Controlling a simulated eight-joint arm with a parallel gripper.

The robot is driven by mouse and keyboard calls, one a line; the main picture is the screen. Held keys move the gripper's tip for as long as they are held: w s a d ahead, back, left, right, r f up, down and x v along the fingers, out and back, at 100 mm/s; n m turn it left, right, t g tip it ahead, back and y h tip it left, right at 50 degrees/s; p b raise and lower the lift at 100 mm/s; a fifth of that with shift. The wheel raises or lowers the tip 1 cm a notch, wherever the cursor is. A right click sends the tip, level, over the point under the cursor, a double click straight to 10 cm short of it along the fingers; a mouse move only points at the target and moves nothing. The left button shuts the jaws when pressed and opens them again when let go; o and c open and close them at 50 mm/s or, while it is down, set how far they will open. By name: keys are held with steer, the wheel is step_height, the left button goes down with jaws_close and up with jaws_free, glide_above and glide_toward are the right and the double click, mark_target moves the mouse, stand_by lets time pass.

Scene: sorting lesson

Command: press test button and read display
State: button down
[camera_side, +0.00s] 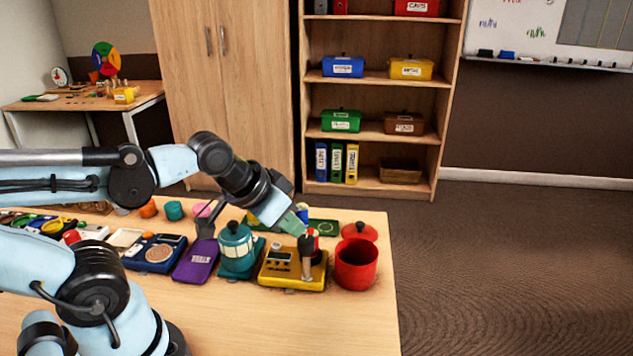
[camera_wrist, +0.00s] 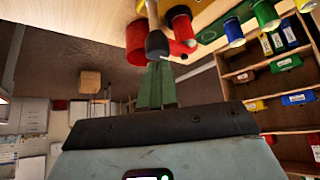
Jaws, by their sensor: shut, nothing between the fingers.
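A yellow device (camera_side: 292,278) sits on the table, with a small dark panel (camera_side: 280,256) on its top that may be the display; it is too small to read. No test button is clearly identifiable.
A red pot (camera_side: 356,268) stands close right of the device, its red lid (camera_side: 360,231) behind. A teal pot-like object (camera_side: 237,250), a purple board (camera_side: 194,264) and a blue device (camera_side: 154,256) stand to the left. The table front is clear. A shelf (camera_side: 385,80) stands behind.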

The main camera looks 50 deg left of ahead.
mark_target(274, 249)
steer(key=w+a+m+y, duration=0.1)
steer(key=a+m, duration=0.1)
steer(key=a, duration=0.3)
steer(key=w+a+m+t+y, duration=0.1)
steer(key=a+m+y, duration=0.1)
steer(key=a, duration=0.3)
steer(key=shift+a+f+m, duration=0.2)
steer(key=shift+a+m, duration=0.05)
steer(key=shift+m, duration=0.15)
steer(key=shift+w+f, duration=0.1)
steer(key=shift+f, duration=4.3)
steer(key=shift+r, duration=2.5)
